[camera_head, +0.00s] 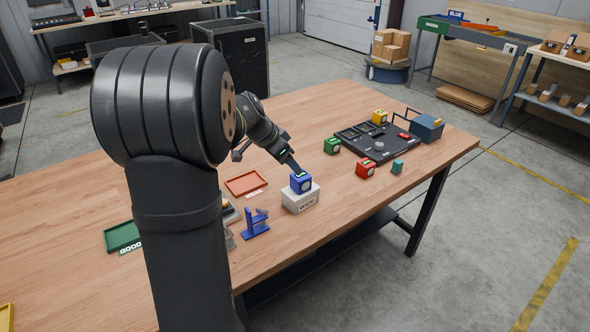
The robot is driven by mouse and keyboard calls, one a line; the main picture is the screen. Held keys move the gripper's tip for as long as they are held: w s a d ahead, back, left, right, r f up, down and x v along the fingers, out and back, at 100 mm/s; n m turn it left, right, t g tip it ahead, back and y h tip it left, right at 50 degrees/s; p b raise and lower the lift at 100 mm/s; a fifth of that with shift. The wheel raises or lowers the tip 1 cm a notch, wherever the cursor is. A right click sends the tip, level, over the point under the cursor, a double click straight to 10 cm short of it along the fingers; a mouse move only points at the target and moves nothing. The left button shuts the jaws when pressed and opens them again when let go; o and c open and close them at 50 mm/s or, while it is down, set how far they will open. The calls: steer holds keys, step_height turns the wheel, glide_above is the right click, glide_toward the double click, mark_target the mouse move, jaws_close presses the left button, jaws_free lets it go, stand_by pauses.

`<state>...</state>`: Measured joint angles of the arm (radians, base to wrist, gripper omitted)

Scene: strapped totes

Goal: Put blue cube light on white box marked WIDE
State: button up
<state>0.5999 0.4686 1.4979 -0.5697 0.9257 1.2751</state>
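The blue cube light (301,184), with a pale round face, is upright on top of the white box marked WIDE (301,203). It appears to rest on the box, though I cannot make out the contact line clearly. My gripper (296,171) reaches down from the upper left to the top of the blue cube. Its fingertips are small and dark here, so I cannot tell whether they grip the cube or only stand over it.
A green cube (332,146), a red cube (365,169) and a small teal block (397,167) stand to the right. A blue stand (256,223) and an orange tray (246,183) lie left of the white box.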

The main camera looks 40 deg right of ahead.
mark_target(302, 174)
steer(key=shift+v, duration=1.2)
steer(key=x, duration=1.2)
steer(key=shift+f, duration=0.15)
step_height(302, 174, up, 2)
steer(key=shift+r, duration=0.75)
